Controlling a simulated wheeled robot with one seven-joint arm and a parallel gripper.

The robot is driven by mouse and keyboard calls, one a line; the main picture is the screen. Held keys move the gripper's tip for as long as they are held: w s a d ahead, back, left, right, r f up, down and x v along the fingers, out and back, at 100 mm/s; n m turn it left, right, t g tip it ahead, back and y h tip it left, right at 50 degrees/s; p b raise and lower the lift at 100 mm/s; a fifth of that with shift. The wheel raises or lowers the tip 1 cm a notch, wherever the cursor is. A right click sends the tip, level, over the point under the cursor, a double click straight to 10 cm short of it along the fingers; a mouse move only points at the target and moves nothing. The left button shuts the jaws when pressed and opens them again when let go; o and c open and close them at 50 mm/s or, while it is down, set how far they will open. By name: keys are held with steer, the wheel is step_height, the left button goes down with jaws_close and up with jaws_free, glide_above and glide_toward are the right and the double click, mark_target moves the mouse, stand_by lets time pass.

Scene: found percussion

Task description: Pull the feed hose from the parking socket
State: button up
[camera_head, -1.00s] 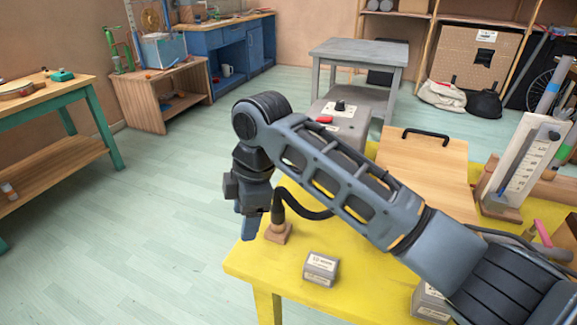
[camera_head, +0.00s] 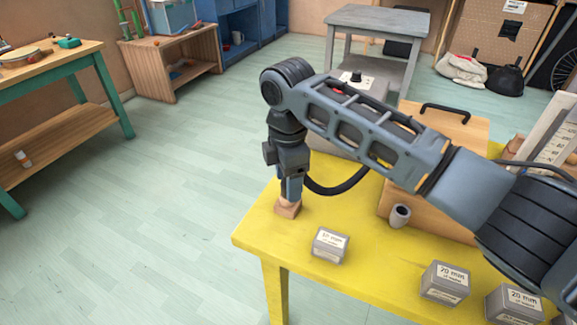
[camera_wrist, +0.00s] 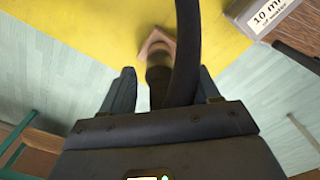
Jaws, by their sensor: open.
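The feed hose is a black hose (camera_head: 340,188) that curves from the parking socket toward the grey machine behind my arm. In the wrist view the hose (camera_wrist: 187,50) arches over its dark end piece (camera_wrist: 158,80). The parking socket is a small wooden block (camera_head: 288,208) at the yellow table's left corner; it also shows in the wrist view (camera_wrist: 155,42). The end piece stands in or on it. My gripper (camera_head: 291,192) points down right above the socket. In the wrist view its open fingers (camera_wrist: 162,88) sit on either side of the end piece, with no clear contact.
Open floor lies left of the table.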

steer(key=shift+f, duration=0.2)
jaws_close()
steer(key=shift+r+p, duration=0.65)
steer(key=shift+r, duration=0.15)
steer(key=shift+r+p, duration=0.55)
steer(key=shift+r, duration=0.1)
stand_by(0.5)
steer(key=shift+r+p, duration=1.45)
steer(key=shift+p, duration=0.1)
